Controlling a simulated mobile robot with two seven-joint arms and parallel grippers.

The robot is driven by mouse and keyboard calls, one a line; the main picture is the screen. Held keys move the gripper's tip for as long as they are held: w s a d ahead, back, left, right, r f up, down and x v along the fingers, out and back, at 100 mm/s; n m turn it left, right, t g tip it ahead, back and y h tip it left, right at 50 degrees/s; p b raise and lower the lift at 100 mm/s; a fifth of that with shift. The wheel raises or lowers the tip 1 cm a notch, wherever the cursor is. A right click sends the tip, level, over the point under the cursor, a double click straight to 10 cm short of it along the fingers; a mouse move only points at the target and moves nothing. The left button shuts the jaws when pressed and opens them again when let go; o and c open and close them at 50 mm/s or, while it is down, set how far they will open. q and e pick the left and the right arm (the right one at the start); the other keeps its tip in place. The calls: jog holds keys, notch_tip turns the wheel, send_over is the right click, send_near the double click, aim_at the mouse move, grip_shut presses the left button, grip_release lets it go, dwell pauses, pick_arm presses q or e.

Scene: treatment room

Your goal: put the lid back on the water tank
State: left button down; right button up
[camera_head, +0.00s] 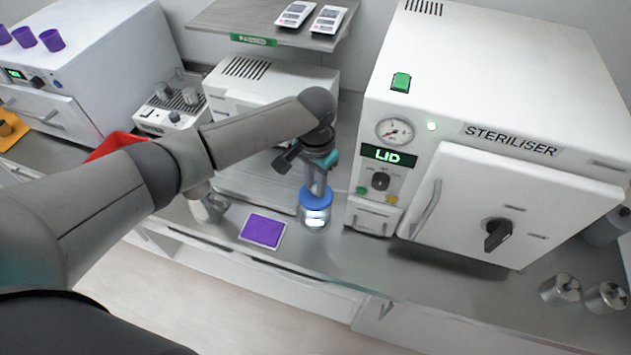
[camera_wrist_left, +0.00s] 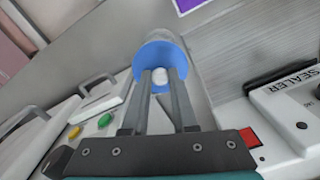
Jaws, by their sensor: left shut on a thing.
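My left gripper (camera_head: 318,192) points down at the front of the counter and is shut on the white knob of a blue lid (camera_head: 316,199). The blue lid also shows in the left wrist view (camera_wrist_left: 152,60), its white knob (camera_wrist_left: 161,76) between the two fingers. Directly below the lid is a clear jar (camera_head: 314,222) with a pale label, upright on the counter. I cannot tell whether the lid is seated on the jar. The white steriliser (camera_head: 540,95) stands to the right, its display (camera_head: 388,155) reading "LID". A green piece (camera_head: 401,81) lies on its top. My right gripper is not in view.
A purple square pad (camera_head: 263,230) lies left of the jar near the counter edge. A metal cup (camera_head: 208,207) stands further left, and a red tray (camera_head: 115,145) sits behind my arm. Metal canisters (camera_head: 560,289) stand at the right. Some counter (camera_head: 400,260) before the steriliser is clear.

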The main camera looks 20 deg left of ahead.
pick_arm(q)
jog(key=shift+f+p, duration=0.15)
jog(key=shift+p, duration=0.15)
dwell(0.5)
jog(key=shift+p, duration=0.35)
dwell(0.5)
jog(key=shift+c, duration=0.7)
grip_release()
notch_tip(320, 180, up, 2)
jog(key=p, duration=0.3)
jog(key=shift+r, duration=2.5)
